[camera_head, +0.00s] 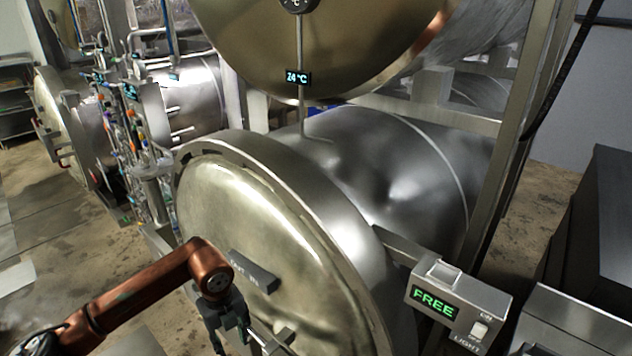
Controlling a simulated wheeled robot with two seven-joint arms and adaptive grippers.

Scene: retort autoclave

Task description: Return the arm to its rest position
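My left arm (135,298), copper-coloured, comes in from the lower left and bends down at the wrist in front of the round metal autoclave door (290,235). My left gripper (232,338), dark, hangs below the wrist, pointing down. Its tips are at or past the bottom edge, so I cannot tell how far apart they are. A light metal door handle (262,341) is just right of the gripper; I cannot tell whether they touch. The door appears to be against the vessel (405,160). My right gripper is not in view.
A control box (450,300) with a green "FREE" display and a light switch juts out right of the door. Above hangs a large round metal lid (320,45) with a "24°C" display (298,78). Pipes and valves (130,140) stand behind left. Floor (60,225) is open at left.

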